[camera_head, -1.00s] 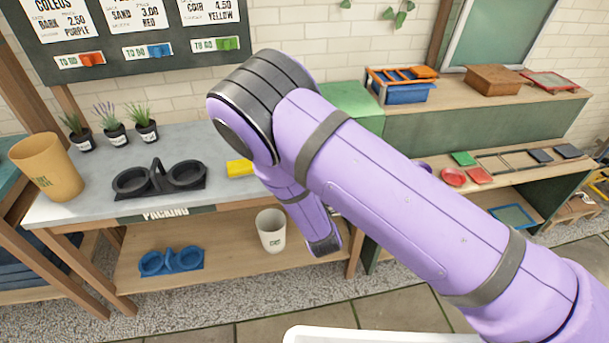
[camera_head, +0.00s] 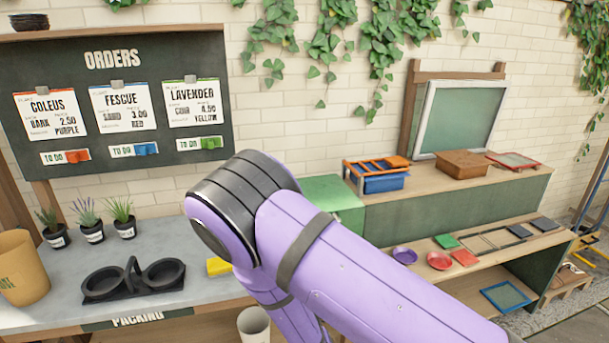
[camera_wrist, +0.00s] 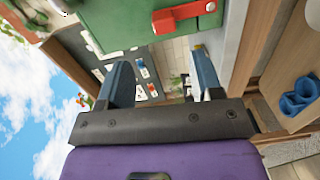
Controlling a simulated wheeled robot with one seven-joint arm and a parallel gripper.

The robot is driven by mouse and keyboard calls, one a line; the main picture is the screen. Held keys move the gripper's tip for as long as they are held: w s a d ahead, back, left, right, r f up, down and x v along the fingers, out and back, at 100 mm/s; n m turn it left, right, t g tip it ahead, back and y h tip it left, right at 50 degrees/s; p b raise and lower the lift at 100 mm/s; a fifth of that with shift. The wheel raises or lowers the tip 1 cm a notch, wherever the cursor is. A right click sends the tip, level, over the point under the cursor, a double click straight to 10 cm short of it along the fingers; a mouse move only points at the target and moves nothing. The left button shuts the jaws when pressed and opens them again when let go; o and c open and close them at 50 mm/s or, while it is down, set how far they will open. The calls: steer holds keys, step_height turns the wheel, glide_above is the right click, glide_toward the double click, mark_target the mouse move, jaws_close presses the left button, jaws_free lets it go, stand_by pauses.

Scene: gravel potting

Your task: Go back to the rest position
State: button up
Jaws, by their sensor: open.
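My gripper (camera_wrist: 160,85) shows in the wrist view with its two blue-grey fingers spread apart and nothing between them. In the head view my purple arm reaches in from the lower right and bends down in front of the packing table (camera_head: 205,235); the gripper itself is out of that frame.
A black twin-cup holder (camera_head: 133,282), several small potted plants (camera_head: 119,218) and a tan pot (camera_head: 22,270) stand on the table. A white pot (camera_head: 254,326) is below it. An orders board (camera_head: 115,85) hangs behind. A shelf with trays (camera_head: 470,210) is at right.

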steer(key=w+d+r+m+g+h, duration=0.1)
steer(key=w+d+r+m+g, duration=0.1)
steer(key=d+r+m, duration=0.35)
steer(key=w+d+r+m+g, duration=0.1)
steer(key=d+r+m+g, duration=0.1)
steer(key=r, duration=0.6)
steer(key=w+d+r+m+g+h, duration=0.1)
steer(key=w+d+r+m+g, duration=0.15)
steer(key=r, duration=0.35)
steer(key=s+d+r+m+g, duration=0.1)
steer(key=s+d+r+m, duration=0.1)
steer(key=s+d+r, duration=0.4)
steer(key=s+d+r+m+g, duration=0.1)
steer(key=s+d+r+m, duration=0.2)
steer(key=d+r, duration=0.35)
steer(key=s+d+r+m+g, duration=0.1)
steer(key=s+d+r, duration=0.2)
steer(key=s, duration=0.5)
steer(key=s+d+r+m+g+h, duration=0.1)
steer(key=s+d+r+m, duration=0.1)
steer(key=s, duration=0.6)
steer(key=s+d+r+m+g+h, duration=0.1)
steer(key=s+d+r+m, duration=0.1)
steer(key=s+d, duration=0.3)
steer(key=s+r, duration=0.1)
steer(key=s, duration=0.2)
steer(key=shift+s+d+r, duration=0.4)
